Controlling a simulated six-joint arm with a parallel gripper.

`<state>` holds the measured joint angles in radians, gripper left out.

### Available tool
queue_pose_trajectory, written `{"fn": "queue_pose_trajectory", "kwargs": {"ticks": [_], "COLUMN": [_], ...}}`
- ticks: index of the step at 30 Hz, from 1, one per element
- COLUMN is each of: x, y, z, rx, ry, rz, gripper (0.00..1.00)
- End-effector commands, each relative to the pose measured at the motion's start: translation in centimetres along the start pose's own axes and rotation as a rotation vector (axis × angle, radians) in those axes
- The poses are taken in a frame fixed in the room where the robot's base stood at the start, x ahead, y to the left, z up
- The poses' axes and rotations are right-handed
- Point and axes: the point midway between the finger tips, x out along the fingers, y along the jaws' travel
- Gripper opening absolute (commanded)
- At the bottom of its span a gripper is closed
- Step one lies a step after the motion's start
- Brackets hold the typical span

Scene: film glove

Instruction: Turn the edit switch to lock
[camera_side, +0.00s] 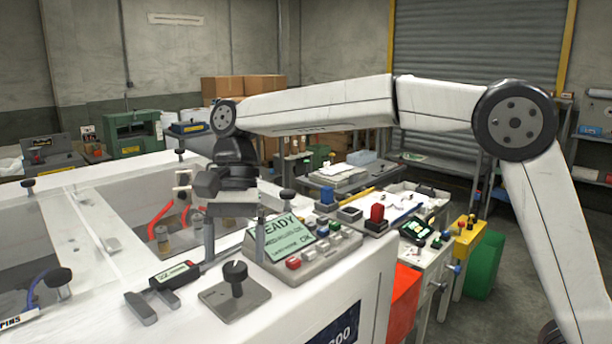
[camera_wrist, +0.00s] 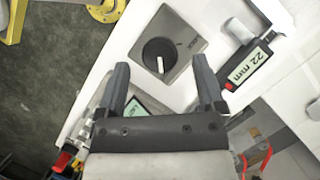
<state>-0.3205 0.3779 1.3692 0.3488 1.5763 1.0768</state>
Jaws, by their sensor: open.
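The edit switch is a black rotary knob (camera_wrist: 158,56) on a square grey metal plate (camera_wrist: 182,74). It also shows in the side view (camera_side: 236,279), on the white machine top near its front edge. In the wrist view its white pointer line points down the picture, toward my gripper. The knob appears just beyond and between the fingertips. In the side view my gripper (camera_side: 234,243) hangs behind and above the knob, apart from it.
A digital caliper (camera_side: 174,277) lies left of the switch. It reads 22 mm in the wrist view (camera_wrist: 247,66). A control panel with a green screen (camera_side: 283,238) and several buttons stands close right. Open wells with red hoses (camera_side: 160,218) lie behind left.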

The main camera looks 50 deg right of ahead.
Motion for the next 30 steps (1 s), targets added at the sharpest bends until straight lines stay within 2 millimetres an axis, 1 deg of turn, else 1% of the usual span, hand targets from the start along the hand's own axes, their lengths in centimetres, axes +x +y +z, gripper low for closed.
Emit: {"fn": "queue_pose_trajectory", "kwargs": {"ticks": [3, 6, 17, 18, 20, 21, 23, 24, 25, 26, 30], "x": [1.0, 1.5, 1.8, 1.8, 1.8, 1.8, 1.8, 1.8, 1.8, 1.8, 1.8], "y": [0.0, 0.0, 0.0, 0.0, 0.0, 0.0, 0.0, 0.0, 0.0, 0.0, 0.0], "z": [0.1, 0.0, 0.0, 0.0, 0.0, 0.0, 0.0, 0.0, 0.0, 0.0, 0.0], "rx": [-0.001, -0.001, -0.001, -0.001, -0.001, 0.0, -0.001, 0.0, 0.0, 0.0, -0.003], "ry": [-0.001, 0.0, 0.001, 0.001, 0.001, 0.001, 0.001, 0.001, 0.001, 0.001, 0.001], "rz": [0.001, -0.001, -0.001, -0.001, -0.001, -0.001, -0.001, -0.001, -0.001, -0.001, 0.0], "gripper": [0.88, 0.88, 0.88, 0.75, 0.56, 0.43, 0.24, 0.11, 0.02, 0.0, 0.0]}}
